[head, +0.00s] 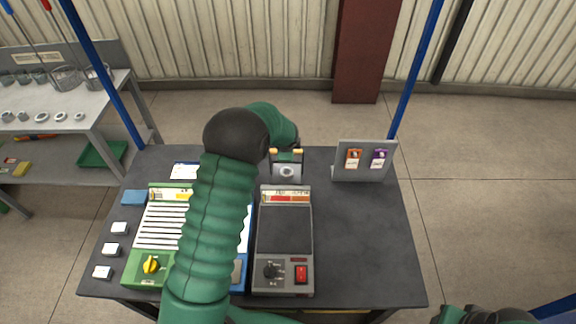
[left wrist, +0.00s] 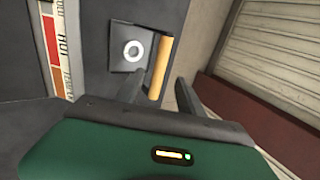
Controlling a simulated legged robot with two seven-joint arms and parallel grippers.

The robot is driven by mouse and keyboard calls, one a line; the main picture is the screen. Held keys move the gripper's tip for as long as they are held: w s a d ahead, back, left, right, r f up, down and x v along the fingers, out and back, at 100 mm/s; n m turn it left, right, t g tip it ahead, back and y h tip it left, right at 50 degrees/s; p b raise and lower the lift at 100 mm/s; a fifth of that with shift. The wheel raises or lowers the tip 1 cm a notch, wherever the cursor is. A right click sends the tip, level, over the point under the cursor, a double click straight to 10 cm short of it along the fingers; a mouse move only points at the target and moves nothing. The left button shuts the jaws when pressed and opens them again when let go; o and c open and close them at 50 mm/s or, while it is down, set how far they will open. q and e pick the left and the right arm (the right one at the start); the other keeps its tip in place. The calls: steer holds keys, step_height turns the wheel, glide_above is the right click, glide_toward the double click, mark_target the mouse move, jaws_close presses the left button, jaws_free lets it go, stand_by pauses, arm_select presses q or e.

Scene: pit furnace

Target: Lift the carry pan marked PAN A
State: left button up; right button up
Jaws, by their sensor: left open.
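A small grey pan (head: 287,174) with a pale ring in it stands at the back middle of the table. I cannot read a PAN A mark on it. Its yellow-orange handle bar shows in the left wrist view (left wrist: 160,66), beside the grey pan body with the white ring (left wrist: 113,48). My left gripper (left wrist: 158,88) is open, with its fingers apart on either side of the near end of the handle. I cannot tell whether they touch it. In the head view my left arm hides part of the table. My right gripper is outside the view.
A grey device with a red switch (head: 285,232) stands in front of the pan. A green-framed panel with a yellow knob (head: 150,266) lies to the left, partly behind my arm. A card stand (head: 363,161) is at the back right. The table's right side (head: 370,235) is clear.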

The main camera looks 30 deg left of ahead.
arm_select(q)
steer(key=x, duration=0.7)
steer(key=shift+s+d+r, duration=0.1)
steer(key=shift+s+r, duration=0.05)
steer(key=shift+c, duration=1.2)
jaws_close()
